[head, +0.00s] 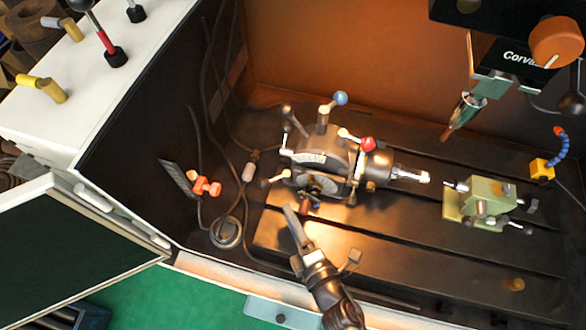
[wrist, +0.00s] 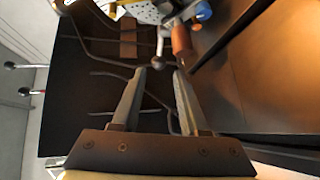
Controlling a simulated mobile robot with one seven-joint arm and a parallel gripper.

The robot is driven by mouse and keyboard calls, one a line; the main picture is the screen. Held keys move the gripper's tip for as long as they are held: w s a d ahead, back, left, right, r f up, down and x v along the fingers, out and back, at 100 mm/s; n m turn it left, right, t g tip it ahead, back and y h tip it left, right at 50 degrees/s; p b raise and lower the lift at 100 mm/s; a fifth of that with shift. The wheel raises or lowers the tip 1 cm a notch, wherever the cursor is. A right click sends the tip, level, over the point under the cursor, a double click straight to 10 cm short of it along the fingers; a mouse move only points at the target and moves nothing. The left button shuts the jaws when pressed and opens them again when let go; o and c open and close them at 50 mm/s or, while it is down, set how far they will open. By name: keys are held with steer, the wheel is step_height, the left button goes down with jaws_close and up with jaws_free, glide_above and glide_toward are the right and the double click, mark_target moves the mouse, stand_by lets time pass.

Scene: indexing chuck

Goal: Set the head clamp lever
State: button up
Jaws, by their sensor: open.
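The dark indexing head (head: 322,162) stands on the slotted machine table and carries several levers. I cannot tell by marking which is the head clamp lever. My gripper (head: 291,210) is just in front of the head's lower left side. In the wrist view my gripper (wrist: 160,69) is open and empty. A grey-ball lever (wrist: 159,62) appears between and beyond the fingertips, beside a copper-brown handle (wrist: 181,42); contact is not visible.
A green tailstock (head: 487,203) stands on the table at the right. A spindle (head: 463,112) hangs above. Cables and an orange-red knobbed part (head: 205,186) lie left of the head. The enclosure's front edge (head: 215,275) and open door (head: 75,250) border the lower left.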

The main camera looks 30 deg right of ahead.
steer(key=shift+s+r, duration=0.1)
steer(key=shift+s, duration=0.3)
steer(key=shift+w, duration=0.2)
steer(key=shift+c, duration=1.4)
steer(key=w+r+m+h, duration=0.1)
steer(key=w+m, duration=0.1)
steer(key=w+d+r+m+h, duration=0.1)
steer(key=w+m, duration=0.2)
steer(key=w+r+m+g+h, duration=0.1)
steer(key=w+r+m, duration=0.1)
steer(key=shift+w+d+m, duration=0.2)
steer(key=shift+w+m, duration=0.15)
steer(key=shift+m, duration=0.05)
jaws_close()
steer(key=w+a+r+m+g+h+b, duration=0.15)
steer(key=m+g, duration=0.25)
steer(key=m, duration=0.4)
steer(key=w+a+r+m+g+h, duration=0.1)
steer(key=a+r+m+g, duration=0.2)
steer(key=m, duration=0.6)
steer(key=shift+w+d+f+p, duration=0.3)
steer(key=shift+w+f+p, duration=0.25)
steer(key=shift+f, duration=0.8)
steer(key=shift+w+d+f+p, duration=0.25)
steer(key=shift+w+f+p, duration=0.25)
steer(key=shift+f, duration=0.85)
steer(key=shift+w+d+f+p, duration=0.3)
steer(key=shift+w+f+p, duration=0.25)
steer(key=shift+f, duration=0.8)
